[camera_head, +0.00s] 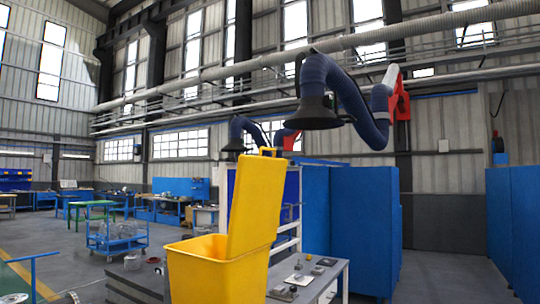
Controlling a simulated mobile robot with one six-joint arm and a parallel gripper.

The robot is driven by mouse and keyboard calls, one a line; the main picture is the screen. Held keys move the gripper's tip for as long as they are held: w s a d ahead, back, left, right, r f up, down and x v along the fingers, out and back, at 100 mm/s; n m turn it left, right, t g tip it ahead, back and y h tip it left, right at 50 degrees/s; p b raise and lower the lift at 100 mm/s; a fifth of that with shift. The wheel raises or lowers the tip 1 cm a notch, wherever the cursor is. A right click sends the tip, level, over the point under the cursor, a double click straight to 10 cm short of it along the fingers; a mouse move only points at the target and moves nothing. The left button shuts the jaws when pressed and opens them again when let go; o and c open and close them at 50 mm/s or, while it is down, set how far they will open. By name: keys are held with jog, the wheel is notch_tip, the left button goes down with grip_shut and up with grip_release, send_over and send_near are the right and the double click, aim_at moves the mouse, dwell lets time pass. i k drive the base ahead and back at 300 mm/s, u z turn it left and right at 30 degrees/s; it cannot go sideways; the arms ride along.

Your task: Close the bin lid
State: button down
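A yellow bin (210,278) stands in the lower middle of the head view, its lower part cut off by the bottom edge. Its yellow lid (256,205) is raised and stands nearly upright along the bin's right side, leaning a little to the right. The top opening of the bin is uncovered; little of the inside shows. A small tab sticks up at the lid's top edge. My gripper is not in view.
A grey workbench (325,280) with small parts stands right behind the bin. Blue panels (365,220) rise to the right. A blue cart (118,238) stands at the left. Blue extraction arms hang overhead. Open floor shows at the left.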

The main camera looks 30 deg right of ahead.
aim_at(259, 187)
jog(key=z, duration=0.1)
jog(key=i, duration=0.9)
